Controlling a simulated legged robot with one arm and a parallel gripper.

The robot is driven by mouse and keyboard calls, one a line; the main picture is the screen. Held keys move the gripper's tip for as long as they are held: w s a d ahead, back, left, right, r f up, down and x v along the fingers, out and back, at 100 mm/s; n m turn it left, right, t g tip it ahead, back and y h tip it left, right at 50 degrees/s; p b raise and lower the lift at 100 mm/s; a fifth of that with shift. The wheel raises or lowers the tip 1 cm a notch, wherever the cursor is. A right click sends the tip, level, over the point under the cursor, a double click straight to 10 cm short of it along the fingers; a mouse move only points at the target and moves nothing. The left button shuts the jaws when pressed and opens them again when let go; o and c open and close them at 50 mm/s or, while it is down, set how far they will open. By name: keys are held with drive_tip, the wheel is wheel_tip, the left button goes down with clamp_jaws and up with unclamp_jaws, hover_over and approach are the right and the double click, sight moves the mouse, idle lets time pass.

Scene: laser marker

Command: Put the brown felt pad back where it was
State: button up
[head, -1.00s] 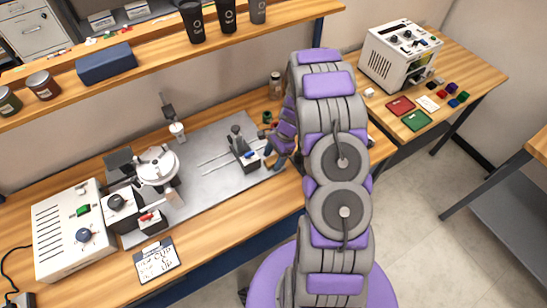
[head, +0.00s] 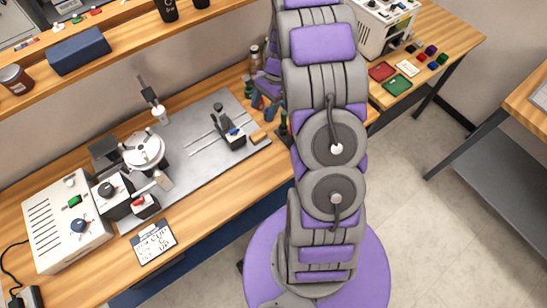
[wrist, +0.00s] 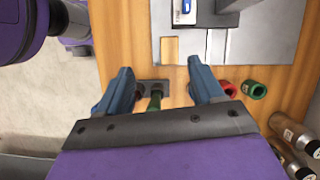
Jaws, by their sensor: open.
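A small tan-brown square (wrist: 170,50) lies at the near edge of the grey metal plate (wrist: 205,45) in the wrist view. It looks like the brown felt pad, but its material cannot be told. In the head view it shows as a brown piece (head: 258,137) at the plate's right end, beside the dark clamp. My gripper (wrist: 160,70) is open, with its blue fingers apart and nothing held between them. The brown square lies ahead of the fingertips. In the head view my arm partly hides the gripper.
A dark stand with a green-handled piece (wrist: 155,102) is beneath and between my fingers. Red (wrist: 229,88) and green (wrist: 254,89) rings lie to the right, near metallic cylinders (wrist: 290,133).

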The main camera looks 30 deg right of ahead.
drive_tip(key=s+a+r+n+g+h, duration=0.1)
drive_tip(key=s+a+r+n+h, duration=0.1)
drive_tip(key=s+a+r+n, duration=0.9)
drive_tip(key=s+a+r+n+h, duration=0.1)
drive_tip(key=s+r, duration=0.3)
drive_tip(key=s, duration=0.6)
drive_tip(key=s+a+r+n+h, duration=0.1)
drive_tip(key=s+a+r+n, duration=0.3)
drive_tip(key=s, duration=0.6)
drive_tip(key=shift+a+r, duration=0.15)
drive_tip(key=shift+a, duration=0.2)
